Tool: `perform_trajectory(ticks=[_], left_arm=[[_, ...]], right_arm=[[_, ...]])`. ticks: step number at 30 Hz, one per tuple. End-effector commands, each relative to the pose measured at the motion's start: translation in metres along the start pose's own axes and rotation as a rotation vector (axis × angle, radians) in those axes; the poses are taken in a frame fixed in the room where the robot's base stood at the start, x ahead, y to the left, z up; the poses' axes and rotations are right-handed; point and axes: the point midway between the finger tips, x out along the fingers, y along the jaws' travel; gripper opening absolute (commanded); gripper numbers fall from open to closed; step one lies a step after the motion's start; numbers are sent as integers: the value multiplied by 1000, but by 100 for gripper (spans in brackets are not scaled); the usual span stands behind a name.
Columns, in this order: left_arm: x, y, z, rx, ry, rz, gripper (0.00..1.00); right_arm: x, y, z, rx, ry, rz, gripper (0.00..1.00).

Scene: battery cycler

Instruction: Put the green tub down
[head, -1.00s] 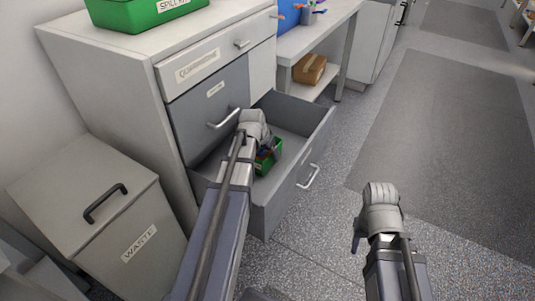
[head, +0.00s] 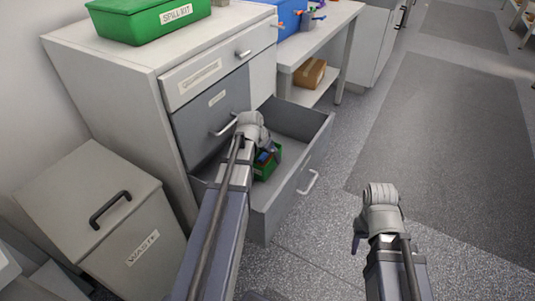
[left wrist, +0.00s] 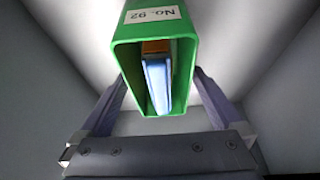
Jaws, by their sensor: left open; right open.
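The green tub (head: 268,170) is inside the open grey drawer (head: 290,196), partly hidden behind my left wrist. The left wrist view shows the tub (left wrist: 128,42) with a "No. 92" label and a blue item and an orange-brown item inside. My left gripper (left wrist: 160,82) is open, with one finger on each side of the tub. Whether the fingers touch it, and whether its underside rests on the drawer floor, I cannot tell. My right gripper (head: 379,222) is open and empty, over the floor right of the drawer.
A green spill kit box (head: 150,20) stands on the cabinet top (head: 75,38). A waste bin (head: 100,205) is left of the drawer. A cardboard box (head: 310,73) sits on a low shelf behind. The floor at right is clear, with a dark mat (head: 455,150).

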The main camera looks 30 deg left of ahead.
Motion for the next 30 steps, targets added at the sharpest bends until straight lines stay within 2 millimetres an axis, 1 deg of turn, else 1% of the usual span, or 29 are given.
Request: perform_trajectory(ticks=[1,3,12,15,19,30], left_arm=[[-15,0,-2,-1,0,0,100],[-27,0,-2,-1,0,0,100],[-75,0,-2,-1,0,0,100],[-86,0,-1,-1,0,0,100],[-93,0,0,0,0,0,100],[-92,0,0,0,0,0,100]], right_arm=[[-14,1,1,1,0,-1,50],[-25,2,2,1,0,-3,50],[-69,5,4,2,-1,-9,50],[-79,6,5,2,-1,-9,50],[-85,7,5,2,0,-9,50],[-84,7,5,2,0,-9,50]])
